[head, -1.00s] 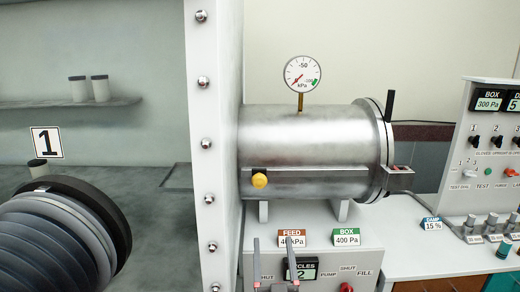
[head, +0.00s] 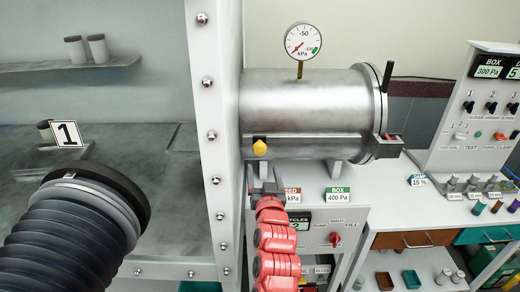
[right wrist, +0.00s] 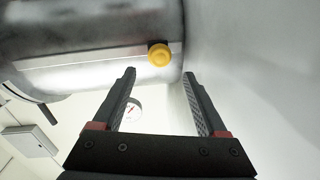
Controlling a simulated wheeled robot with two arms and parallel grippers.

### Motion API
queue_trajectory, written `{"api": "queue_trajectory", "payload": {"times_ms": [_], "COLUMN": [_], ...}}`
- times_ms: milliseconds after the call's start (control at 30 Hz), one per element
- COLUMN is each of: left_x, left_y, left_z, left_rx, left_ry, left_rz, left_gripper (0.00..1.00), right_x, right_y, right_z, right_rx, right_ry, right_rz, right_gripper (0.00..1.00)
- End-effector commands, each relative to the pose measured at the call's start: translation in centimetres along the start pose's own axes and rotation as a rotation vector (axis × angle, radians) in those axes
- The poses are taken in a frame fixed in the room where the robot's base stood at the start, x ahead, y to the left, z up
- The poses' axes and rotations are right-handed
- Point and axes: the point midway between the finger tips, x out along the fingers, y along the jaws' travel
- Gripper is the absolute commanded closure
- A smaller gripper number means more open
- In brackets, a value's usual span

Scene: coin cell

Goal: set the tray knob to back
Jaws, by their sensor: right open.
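The yellow tray knob (head: 260,147) sits near the left end of a rail (head: 315,147) along the front of the steel cylinder (head: 300,105), close to the white bolted wall. My right gripper (head: 263,176) is just below the knob, with its fingers pointing up. In the right wrist view the knob (right wrist: 159,54) lies just past the two open fingertips (right wrist: 160,74), roughly midway between them. Nothing is between the fingers, and no touch on the knob shows. My left gripper is not in view.
The white bolted wall (head: 212,150) stands close left of the knob. A pressure gauge (head: 303,41) rises from the cylinder. A control panel (head: 325,235) with a red knob is below, partly behind my right arm. A ribbed black sleeve (head: 75,235) fills the lower left.

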Motion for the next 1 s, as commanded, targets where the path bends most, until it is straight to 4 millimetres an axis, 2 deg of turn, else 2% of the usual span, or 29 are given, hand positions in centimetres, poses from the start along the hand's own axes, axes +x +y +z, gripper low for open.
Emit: {"api": "queue_trajectory", "payload": {"times_ms": [200,500,700,1000], "left_x": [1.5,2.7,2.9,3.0], "left_y": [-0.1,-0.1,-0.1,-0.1], "left_z": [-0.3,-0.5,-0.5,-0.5], "left_rx": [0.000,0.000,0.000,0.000], "left_ry": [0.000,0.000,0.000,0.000], "left_rz": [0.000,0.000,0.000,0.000], "left_gripper": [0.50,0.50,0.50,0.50], "right_x": [3.6,7.5,8.9,9.3], "right_y": [0.1,0.1,0.0,0.0], "right_z": [-0.3,-0.3,-0.3,-0.1], "right_rx": [-0.003,-0.002,-0.002,-0.001], "right_ry": [0.000,0.003,0.004,0.004], "right_rz": [0.001,0.002,0.001,0.000], "right_gripper": [0.25,0.25,0.25,0.25]}}
